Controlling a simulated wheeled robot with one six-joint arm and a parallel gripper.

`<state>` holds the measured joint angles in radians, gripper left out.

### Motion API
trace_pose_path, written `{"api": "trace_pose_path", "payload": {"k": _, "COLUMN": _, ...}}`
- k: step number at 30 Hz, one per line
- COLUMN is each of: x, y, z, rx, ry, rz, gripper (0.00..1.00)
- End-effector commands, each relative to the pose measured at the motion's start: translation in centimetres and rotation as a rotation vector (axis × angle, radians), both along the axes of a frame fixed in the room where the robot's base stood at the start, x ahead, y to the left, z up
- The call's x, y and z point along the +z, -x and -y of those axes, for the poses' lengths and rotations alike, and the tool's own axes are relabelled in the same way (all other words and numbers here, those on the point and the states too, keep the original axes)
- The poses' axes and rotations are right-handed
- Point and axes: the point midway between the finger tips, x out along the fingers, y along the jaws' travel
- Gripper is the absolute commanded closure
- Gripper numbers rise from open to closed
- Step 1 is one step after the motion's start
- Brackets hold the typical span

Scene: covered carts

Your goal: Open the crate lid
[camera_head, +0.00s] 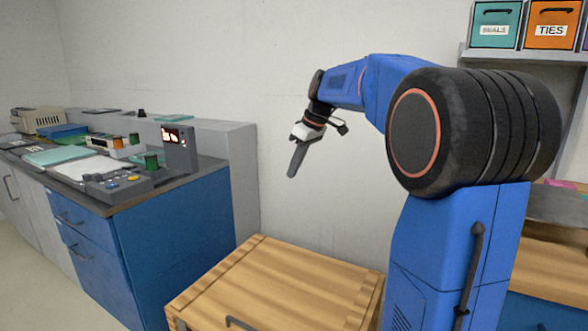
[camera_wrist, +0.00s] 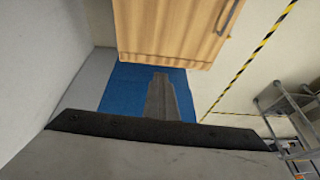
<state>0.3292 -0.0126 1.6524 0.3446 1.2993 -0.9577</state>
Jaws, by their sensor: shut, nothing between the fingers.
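The wooden crate (camera_head: 330,322) stands at the bottom middle of the head view, with its slatted lid (camera_head: 275,283) lying flat and closed on top. A dark bar handle (camera_head: 240,322) is at the near edge, partly cut off by the frame. In the wrist view the light wood of the crate (camera_wrist: 165,35) is at the top, with a grey handle (camera_wrist: 229,16) on it. My gripper (camera_head: 293,174) hangs above and behind the lid, pointing down, apart from it. Its fingers (camera_wrist: 168,78) are together and empty.
A blue cabinet (camera_head: 175,245) with a cluttered dark worktop (camera_head: 190,180) stands to the left. A white wall is behind. A shelf with a teal bin (camera_head: 495,12) and an orange bin (camera_head: 552,14) is at upper right. A metal cart (camera_wrist: 290,110) and striped floor tape (camera_wrist: 245,65) show in the wrist view.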

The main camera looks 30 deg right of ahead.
Motion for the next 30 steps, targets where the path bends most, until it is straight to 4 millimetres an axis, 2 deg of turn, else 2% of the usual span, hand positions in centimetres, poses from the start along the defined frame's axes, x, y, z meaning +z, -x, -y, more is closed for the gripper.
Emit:
{"api": "trace_pose_path", "payload": {"k": 18, "x": 0.0, "y": 0.0, "z": 0.0, "rx": 0.0, "ry": 0.0, "rz": 0.0, "gripper": 1.0}}
{"api": "trace_pose_path", "payload": {"k": 20, "x": 0.0, "y": 0.0, "z": 0.0, "rx": 0.0, "ry": 0.0, "rz": 0.0, "gripper": 0.87}}
{"api": "trace_pose_path", "payload": {"k": 22, "x": 0.0, "y": 0.0, "z": 0.0, "rx": 0.0, "ry": 0.0, "rz": 0.0, "gripper": 0.71}}
{"api": "trace_pose_path", "payload": {"k": 30, "x": 0.01, "y": 0.0, "z": 0.0, "rx": 0.0, "ry": 0.0, "rz": 0.0, "gripper": 0.7}}
